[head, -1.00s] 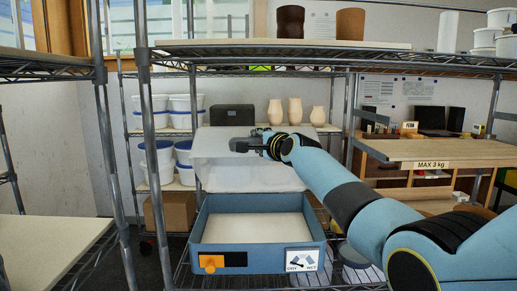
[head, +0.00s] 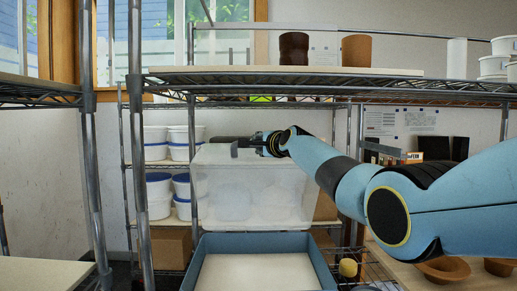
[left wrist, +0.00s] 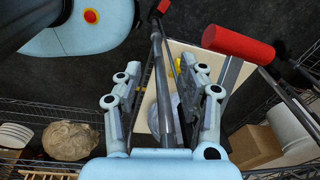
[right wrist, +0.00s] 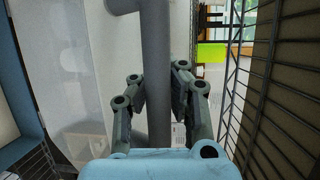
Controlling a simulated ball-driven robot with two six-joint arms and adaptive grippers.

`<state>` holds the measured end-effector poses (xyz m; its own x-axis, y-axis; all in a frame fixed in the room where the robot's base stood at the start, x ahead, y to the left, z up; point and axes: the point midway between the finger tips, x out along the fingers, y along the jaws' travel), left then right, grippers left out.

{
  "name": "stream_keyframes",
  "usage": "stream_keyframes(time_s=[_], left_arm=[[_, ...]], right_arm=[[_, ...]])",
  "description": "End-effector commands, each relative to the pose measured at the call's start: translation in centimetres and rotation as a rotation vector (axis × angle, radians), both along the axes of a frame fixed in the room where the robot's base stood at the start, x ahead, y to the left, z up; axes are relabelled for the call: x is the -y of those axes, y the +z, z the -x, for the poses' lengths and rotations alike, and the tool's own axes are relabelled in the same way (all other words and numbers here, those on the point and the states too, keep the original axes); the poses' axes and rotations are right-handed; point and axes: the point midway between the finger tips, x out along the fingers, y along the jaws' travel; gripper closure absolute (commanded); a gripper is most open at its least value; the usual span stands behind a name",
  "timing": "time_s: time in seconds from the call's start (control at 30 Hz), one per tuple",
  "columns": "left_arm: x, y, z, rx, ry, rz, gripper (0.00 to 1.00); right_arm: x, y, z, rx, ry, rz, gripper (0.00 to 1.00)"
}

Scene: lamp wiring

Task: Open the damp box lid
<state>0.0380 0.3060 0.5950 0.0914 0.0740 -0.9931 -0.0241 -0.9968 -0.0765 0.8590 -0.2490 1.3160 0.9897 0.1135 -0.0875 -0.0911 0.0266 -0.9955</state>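The damp box is a blue open-topped box (head: 322,262) with a pale floor, low in the head view. Its translucent lid (head: 255,190) stands raised above the box's far edge, and blurred pale shapes show through it. My right gripper (head: 250,146) is at the lid's top edge, with a grey bar there. In the right wrist view the fingers (right wrist: 157,90) lie close on both sides of this grey bar (right wrist: 156,30), with the translucent panel at left. My left gripper (left wrist: 160,100) is outside the head view; its fingers are apart, with a metal post passing behind.
A wire shelf (head: 300,88) with brown pots runs above the lid. Steel posts (head: 136,150) stand left of the box. White tubs (head: 157,195) stand behind at left. A board with brown bowls (head: 445,268) is at right. A red cylinder (left wrist: 238,44) shows in the left wrist view.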

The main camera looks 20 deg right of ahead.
Motion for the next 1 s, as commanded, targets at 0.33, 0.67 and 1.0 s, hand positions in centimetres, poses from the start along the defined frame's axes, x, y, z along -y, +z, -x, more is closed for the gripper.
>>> stream_keyframes(time_s=[0.33, 0.67, 1.0], left_arm=[[0.0, 0.1, -0.1, 0.002, 0.000, 0.000, 0.60], [0.0, 0.0, -0.2, 0.004, 0.000, 0.000, 0.60], [-0.1, 0.0, -0.3, 0.005, 0.000, -0.001, 0.60]], right_arm=[[0.0, 0.9, -0.1, 0.015, -0.001, -0.001, 0.77], [0.0, 0.4, 0.0, 0.007, 0.000, -0.001, 0.56], [0.2, 0.3, 1.3, 0.006, 0.003, 0.002, 0.56]])
